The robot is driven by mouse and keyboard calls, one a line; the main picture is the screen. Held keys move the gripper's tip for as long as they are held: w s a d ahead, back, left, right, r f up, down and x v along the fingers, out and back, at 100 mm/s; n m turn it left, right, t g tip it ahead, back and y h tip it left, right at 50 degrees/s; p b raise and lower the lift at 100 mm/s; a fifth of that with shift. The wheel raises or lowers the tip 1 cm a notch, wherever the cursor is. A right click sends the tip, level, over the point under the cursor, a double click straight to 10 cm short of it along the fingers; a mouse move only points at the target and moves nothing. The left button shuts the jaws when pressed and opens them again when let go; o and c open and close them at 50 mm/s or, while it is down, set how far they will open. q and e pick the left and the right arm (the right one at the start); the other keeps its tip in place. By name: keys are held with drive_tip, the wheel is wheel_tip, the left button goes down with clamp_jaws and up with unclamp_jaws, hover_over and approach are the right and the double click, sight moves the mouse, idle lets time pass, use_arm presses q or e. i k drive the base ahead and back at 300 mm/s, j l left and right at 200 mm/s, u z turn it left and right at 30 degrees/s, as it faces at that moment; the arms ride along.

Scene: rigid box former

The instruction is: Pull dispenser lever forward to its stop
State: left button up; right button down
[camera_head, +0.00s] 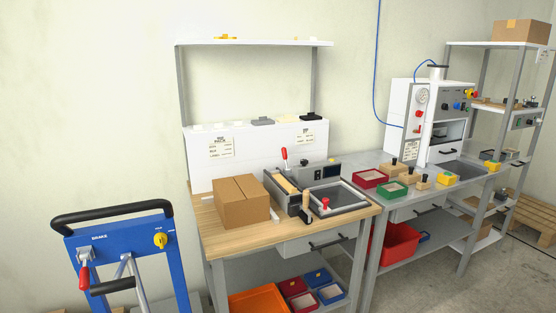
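A grey dispenser-like machine (318,172) stands on the wooden-topped packing bench, with a dark panel on its front. A lever with a red grip (284,154) stands nearly upright at the machine's back left. A black-handled part (306,204) and a red knob (325,203) show at the front of the machine's tray area. The frame does not make clear which of these is the dispenser lever. Neither of my grippers is in view.
A closed cardboard box (242,202) sits left of the machine. A blue cart (125,255) with a black handle and red lever stands at front left. A second bench (400,208) at right holds small bins, wooden-handled blocks and a white press (408,115).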

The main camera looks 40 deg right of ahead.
sight(284, 151)
drive_tip(key=l, duration=0.85)
drive_tip(key=k+l+u, duration=0.15)
drive_tip(key=l, duration=0.75)
drive_tip(key=l+u, duration=0.1)
drive_tip(key=l, duration=0.35)
drive_tip(key=k+l+u, duration=0.1)
drive_tip(key=l, duration=0.4)
drive_tip(key=k+l+u, duration=0.1)
drive_tip(key=l, duration=0.35)
drive_tip(key=l+u, duration=0.1)
drive_tip(key=l, duration=0.35)
drive_tip(key=k+l+u, duration=0.1)
drive_tip(key=l, duration=0.35)
drive_tip(key=k+l+u, duration=0.1)
drive_tip(key=l, duration=0.3)
drive_tip(key=k+l+u, duration=0.1)
drive_tip(key=l, duration=0.35)
drive_tip(key=k+l+u, duration=0.1)
drive_tip(key=l, duration=0.35)
drive_tip(key=k+l+u, duration=0.1)
drive_tip(key=k+l, duration=0.15)
drive_tip(key=l, duration=0.2)
drive_tip(key=k+l+u, duration=0.15)
drive_tip(key=l, duration=0.3)
drive_tip(key=k+l+u, duration=0.1)
drive_tip(key=k+l, duration=0.15)
drive_tip(key=l, duration=0.15)
drive_tip(key=k+l+u, duration=0.1)
drive_tip(key=l, duration=0.25)
drive_tip(key=k, duration=0.1)
